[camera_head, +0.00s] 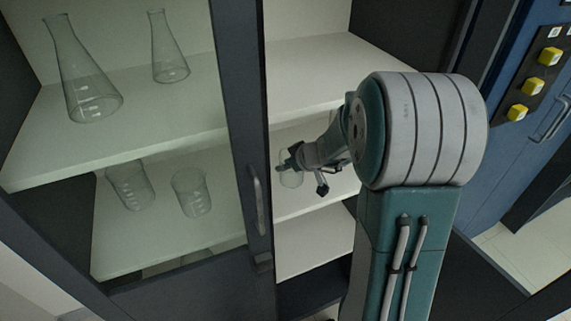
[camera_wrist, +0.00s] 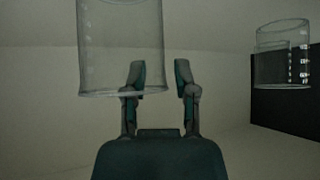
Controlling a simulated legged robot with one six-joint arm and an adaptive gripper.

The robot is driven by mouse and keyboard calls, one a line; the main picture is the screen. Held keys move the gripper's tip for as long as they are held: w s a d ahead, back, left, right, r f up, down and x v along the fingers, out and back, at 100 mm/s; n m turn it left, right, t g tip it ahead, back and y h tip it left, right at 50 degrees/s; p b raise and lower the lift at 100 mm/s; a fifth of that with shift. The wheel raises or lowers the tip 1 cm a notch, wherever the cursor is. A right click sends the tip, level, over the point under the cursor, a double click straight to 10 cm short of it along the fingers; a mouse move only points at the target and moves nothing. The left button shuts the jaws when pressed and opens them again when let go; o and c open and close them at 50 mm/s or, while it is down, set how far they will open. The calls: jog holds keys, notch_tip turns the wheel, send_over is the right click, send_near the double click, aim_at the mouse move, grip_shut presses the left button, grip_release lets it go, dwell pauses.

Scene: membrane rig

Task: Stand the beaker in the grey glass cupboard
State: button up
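The clear glass beaker (camera_head: 291,179) is on the middle shelf level inside the open right part of the grey glass cupboard (camera_head: 257,120). It looks upright; I cannot tell for sure that its base touches the shelf. My gripper (camera_head: 290,163) reaches into this opening and overlaps the beaker in the head view. In the wrist view the beaker (camera_wrist: 105,45) is large at upper left, overlapping the left fingertip. The fingers of my gripper (camera_wrist: 160,75) are apart, and the beaker is not centred between them.
Behind the glass door at left, two conical flasks (camera_head: 85,90) stand on the upper shelf (camera_head: 40,150) and two beakers (camera_head: 192,193) on the lower one. The door's edge and handle (camera_head: 256,200) are close left of my gripper. A blue cabinet with yellow knobs (camera_head: 534,86) is right.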

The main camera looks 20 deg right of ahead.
jog(key=shift+d+r, duration=0.1)
jog(key=shift+s+d+r, duration=0.15)
jog(key=shift+s+r, duration=0.1)
jog(key=v, duration=1.1)
jog(key=s+a+r+m+g, duration=0.1)
jog(key=s+a+r+g, duration=0.25)
jog(key=s+a, duration=0.65)
jog(key=s+a+r+m+h, duration=0.2)
jog(key=s+a+m+h, duration=0.1)
jog(key=s, duration=0.6)
jog(key=shift+a+m+h, duration=0.3)
jog(key=shift+m+h, duration=0.1)
jog(key=shift+h, duration=0.1)
jog(key=shift+t, duration=0.25)
